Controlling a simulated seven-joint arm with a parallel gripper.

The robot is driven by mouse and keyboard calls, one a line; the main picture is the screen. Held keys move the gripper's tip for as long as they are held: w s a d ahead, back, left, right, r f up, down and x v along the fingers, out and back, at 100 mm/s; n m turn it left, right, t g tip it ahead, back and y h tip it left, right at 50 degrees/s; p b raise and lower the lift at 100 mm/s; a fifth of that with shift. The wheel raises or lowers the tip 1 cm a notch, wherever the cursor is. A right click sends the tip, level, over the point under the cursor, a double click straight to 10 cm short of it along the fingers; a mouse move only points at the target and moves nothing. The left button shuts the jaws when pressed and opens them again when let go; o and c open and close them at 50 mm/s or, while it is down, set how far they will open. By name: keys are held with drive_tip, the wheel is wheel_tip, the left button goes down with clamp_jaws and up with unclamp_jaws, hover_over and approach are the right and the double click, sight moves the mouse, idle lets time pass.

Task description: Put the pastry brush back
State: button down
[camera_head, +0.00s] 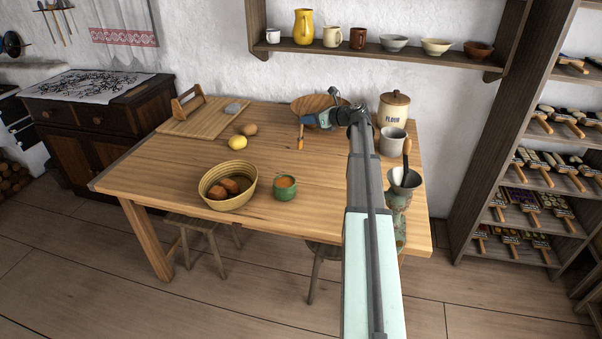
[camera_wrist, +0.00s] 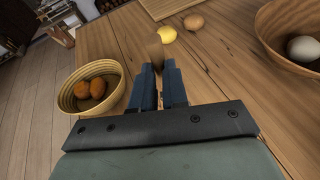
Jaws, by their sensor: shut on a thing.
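My gripper (camera_head: 305,119) is above the back part of the wooden table, in front of the wooden bowl. It is shut on the pastry brush (camera_head: 301,136), whose orange-brown part hangs down below the fingers. In the wrist view the brush (camera_wrist: 155,47) shows as a brown piece between the blue fingertips (camera_wrist: 160,68). The rest of the brush is hidden by the fingers.
A basket of brown buns (camera_head: 227,204), a green cup with orange contents (camera_head: 285,193), a lemon (camera_head: 237,142), a wooden bowl (camera_head: 308,99), a flour jar (camera_head: 394,112) and a grey mug (camera_head: 391,145) stand on the table (camera_head: 185,168). The table's middle is clear.

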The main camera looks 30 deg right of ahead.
sight(301, 145)
drive_tip(key=shift+n+g, duration=0.3)
drive_tip(key=shift+n, duration=0.1)
drive_tip(key=shift+s+a+f, duration=0.15)
drive_tip(key=shift+f, duration=2.45)
drive_tip(key=shift+s+a+f, duration=0.1)
drive_tip(key=shift+a+f, duration=0.05)
drive_tip(key=shift+f, duration=2.4)
drive_tip(key=shift+f, duration=0.1)
drive_tip(key=c, duration=1.1)
unclamp_jaws()
drive_tip(key=shift+c, duration=0.2)
drive_tip(key=shift+s, duration=0.1)
drive_tip(key=v, duration=1.2)
